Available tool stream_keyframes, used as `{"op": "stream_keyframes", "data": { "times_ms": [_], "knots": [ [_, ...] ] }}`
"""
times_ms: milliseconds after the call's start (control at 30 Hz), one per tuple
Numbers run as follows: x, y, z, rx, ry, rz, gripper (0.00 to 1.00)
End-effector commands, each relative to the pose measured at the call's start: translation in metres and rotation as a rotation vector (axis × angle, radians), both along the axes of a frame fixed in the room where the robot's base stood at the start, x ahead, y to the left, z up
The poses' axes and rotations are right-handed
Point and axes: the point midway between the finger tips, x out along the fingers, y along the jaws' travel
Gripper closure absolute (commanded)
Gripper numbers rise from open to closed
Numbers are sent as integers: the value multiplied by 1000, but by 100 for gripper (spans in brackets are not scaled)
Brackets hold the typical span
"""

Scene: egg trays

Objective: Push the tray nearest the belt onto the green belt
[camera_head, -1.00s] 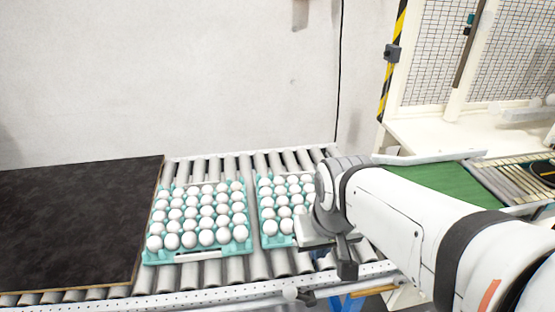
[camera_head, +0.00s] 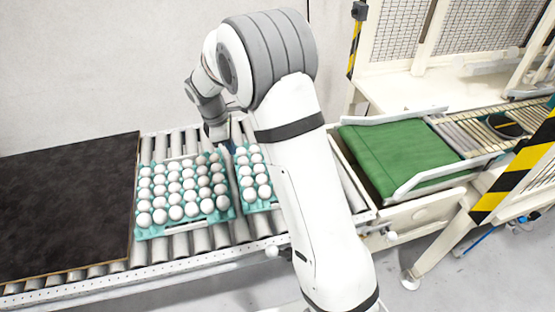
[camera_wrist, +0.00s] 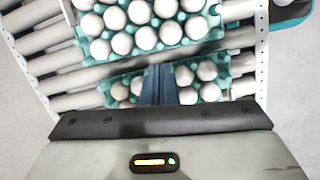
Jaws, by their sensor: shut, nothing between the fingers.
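Two teal trays of white eggs stand on the roller conveyor. The tray nearest the belt (camera_head: 247,207) is partly hidden behind my arm in the head view. The other tray (camera_head: 160,235) stands to its left across a narrow gap. The green belt (camera_head: 395,155) lies to the right, beyond my arm. My gripper (camera_head: 218,140) is at the far end of the gap, pointing down. In the wrist view its shut fingers (camera_wrist: 167,80) are empty and overlap the lower tray (camera_wrist: 215,76), below the gap. The upper tray (camera_wrist: 170,32) is ahead of them. Contact cannot be told.
A black flat surface (camera_head: 60,200) covers the conveyor's left part. Bare rollers (camera_head: 185,247) show around the trays. A white guide rail (camera_head: 440,178) edges the green belt, and a mesh guard (camera_head: 400,30) stands behind it.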

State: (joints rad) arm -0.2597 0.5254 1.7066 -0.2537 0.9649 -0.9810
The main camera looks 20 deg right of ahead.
Motion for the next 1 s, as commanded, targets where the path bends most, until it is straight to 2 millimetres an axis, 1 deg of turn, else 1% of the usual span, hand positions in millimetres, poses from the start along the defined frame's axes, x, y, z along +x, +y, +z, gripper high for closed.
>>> {"op": "stream_keyframes", "data": {
  "times_ms": [33, 100, 233, 433, 567, 1000],
  "knots": [
    [8, 7, -7, -11, 19, 51, 100],
    [16, 13, -16, -22, 36, 107, 100],
    [24, 20, -26, -34, 53, 164, 100],
    [25, 21, -38, -36, 57, 178, 100],
    [25, 21, -51, -36, 57, 177, 100],
    [24, 21, -115, -35, 58, 175, 100]
  ]
}}
